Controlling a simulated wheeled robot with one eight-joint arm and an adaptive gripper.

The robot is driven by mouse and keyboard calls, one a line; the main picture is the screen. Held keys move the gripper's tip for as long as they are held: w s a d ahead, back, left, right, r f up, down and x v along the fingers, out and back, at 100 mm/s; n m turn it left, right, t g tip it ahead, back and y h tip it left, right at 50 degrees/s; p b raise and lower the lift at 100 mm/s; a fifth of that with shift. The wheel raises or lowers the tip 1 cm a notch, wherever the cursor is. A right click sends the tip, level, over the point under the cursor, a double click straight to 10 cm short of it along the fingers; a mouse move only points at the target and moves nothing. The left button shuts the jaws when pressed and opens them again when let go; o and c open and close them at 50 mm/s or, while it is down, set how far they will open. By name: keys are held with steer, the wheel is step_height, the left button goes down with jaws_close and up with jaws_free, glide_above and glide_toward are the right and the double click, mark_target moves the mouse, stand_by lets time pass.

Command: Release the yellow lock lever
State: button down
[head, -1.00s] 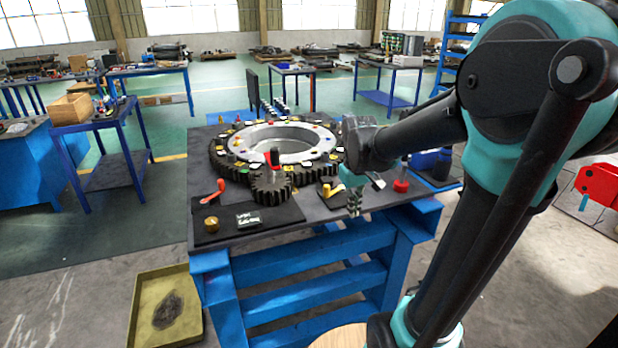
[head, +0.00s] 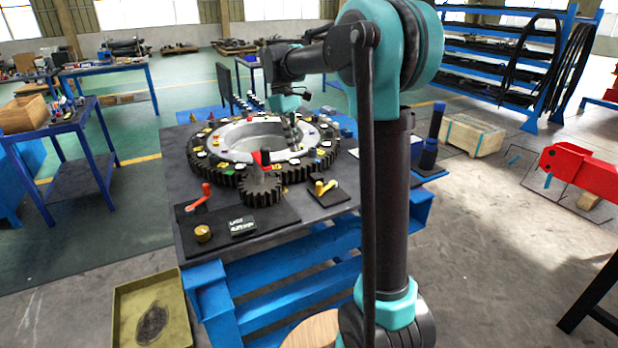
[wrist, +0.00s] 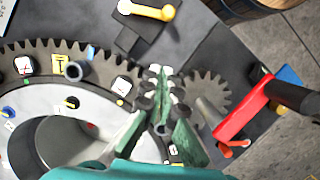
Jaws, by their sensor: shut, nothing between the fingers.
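The yellow lock lever (head: 325,187) sits on a dark plate near the front right of the bench, beside the small pinion gear (head: 262,190). The lever's pivot is too small to make out.
A red crank handle (wrist: 243,108) stands by the pinion gear. A red lever (head: 199,196), a brass knob (head: 203,233) and a small label plate (head: 243,226) are on the front left mat. Several small markers sit on the ring gear.

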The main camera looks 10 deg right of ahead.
steer(key=shift+f, duration=0.1)
steer(key=x, duration=1)
steer(key=shift+s+d, duration=0.85)
steer(key=shift+s, duration=0.1)
steer(key=shift+s+d, duration=0.55)
